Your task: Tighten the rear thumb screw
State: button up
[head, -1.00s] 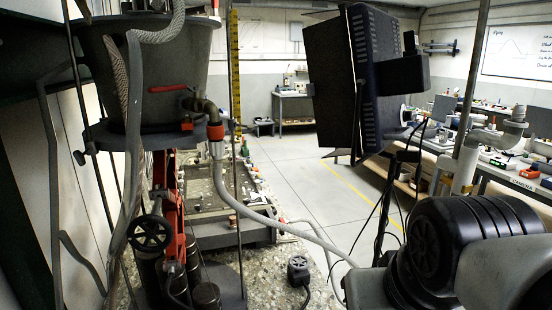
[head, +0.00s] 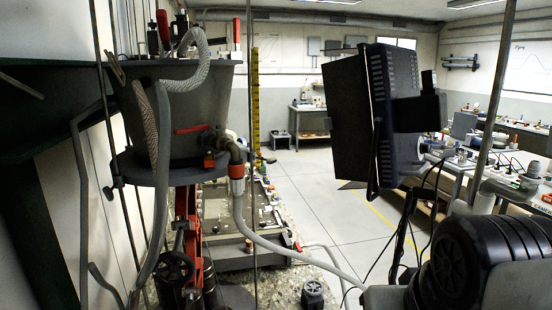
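A dark grey tank (head: 185,115) stands on a round grey plate (head: 150,172) at the left in the head view. A small dark knob (head: 115,188) shows at the plate's left edge beside a vertical rod. I cannot tell whether it is the rear thumb screw. No other thumb screw can be made out clearly. My gripper is out of view; only a black joint of my arm (head: 480,262) shows at the bottom right.
A red jack-like stand (head: 190,240) with a black handwheel (head: 173,268) is below the tank. A large black panel lamp (head: 348,120) stands right of centre. Open floor (head: 310,185) lies between.

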aim_at(108, 192)
jog(key=j+u, duration=0.1)
jog(key=u, duration=0.65)
jog(key=i+j+u, duration=0.1)
jog(key=u, duration=0.7)
jog(key=i+j, duration=0.05)
